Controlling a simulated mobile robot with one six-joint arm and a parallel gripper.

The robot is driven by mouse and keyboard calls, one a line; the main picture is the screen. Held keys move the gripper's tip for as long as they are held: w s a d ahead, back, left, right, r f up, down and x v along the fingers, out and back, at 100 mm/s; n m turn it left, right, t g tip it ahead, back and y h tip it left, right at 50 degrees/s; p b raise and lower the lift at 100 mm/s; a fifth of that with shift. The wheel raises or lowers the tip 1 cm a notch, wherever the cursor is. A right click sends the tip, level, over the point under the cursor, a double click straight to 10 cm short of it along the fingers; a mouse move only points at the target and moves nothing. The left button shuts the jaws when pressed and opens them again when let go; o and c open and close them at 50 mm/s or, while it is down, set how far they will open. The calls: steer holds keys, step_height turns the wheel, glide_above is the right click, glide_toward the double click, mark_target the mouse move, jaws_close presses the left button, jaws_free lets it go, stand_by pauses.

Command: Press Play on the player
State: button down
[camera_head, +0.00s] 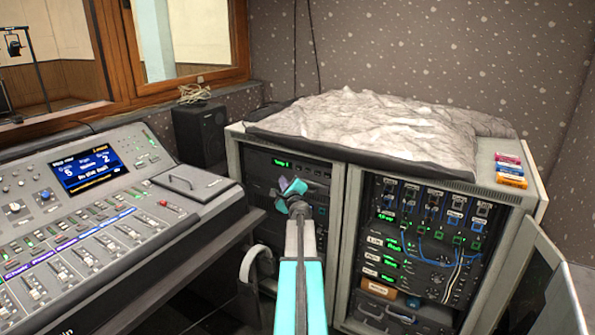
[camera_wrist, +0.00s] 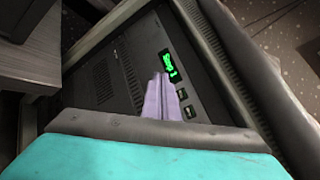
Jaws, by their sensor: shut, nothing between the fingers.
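The player (camera_head: 258,163) is a dark panel at the top of the left rack bay, with a small green display (camera_head: 282,163). In the wrist view the player (camera_wrist: 122,62) fills the middle, tilted, with its green display (camera_wrist: 170,66) and two small dark buttons (camera_wrist: 183,95) beside the fingers. Their labels are too small to read. My gripper (camera_head: 296,187) is shut and empty in front of the left bay. Its purple fingertips (camera_wrist: 161,80) point at the player's face, near the display and buttons. I cannot tell whether they touch it.
The rack's pale frame (camera_head: 346,215) surrounds the bay. A grey crumpled cover (camera_head: 370,125) lies on top, near small coloured boxes (camera_head: 509,168). The right bay has cables and an open door (camera_head: 560,290). A mixing console (camera_head: 100,225) stands left, a speaker (camera_head: 203,135) behind.

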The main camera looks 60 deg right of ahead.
steer(key=p, duration=0.1)
glide_toward(294, 167)
steer(key=shift+w, duration=1.8)
steer(key=shift+d+f, duration=0.1)
steer(key=shift+d, duration=0.65)
steer(key=shift+d+b, duration=0.3)
steer(key=shift+d, duration=0.45)
stand_by(1.1)
steer(key=shift+s+a, duration=0.1)
steer(key=shift+a, duration=0.65)
stand_by(0.4)
steer(key=a+b, duration=0.1)
steer(key=a, duration=0.4)
stand_by(0.5)
stand_by(0.7)
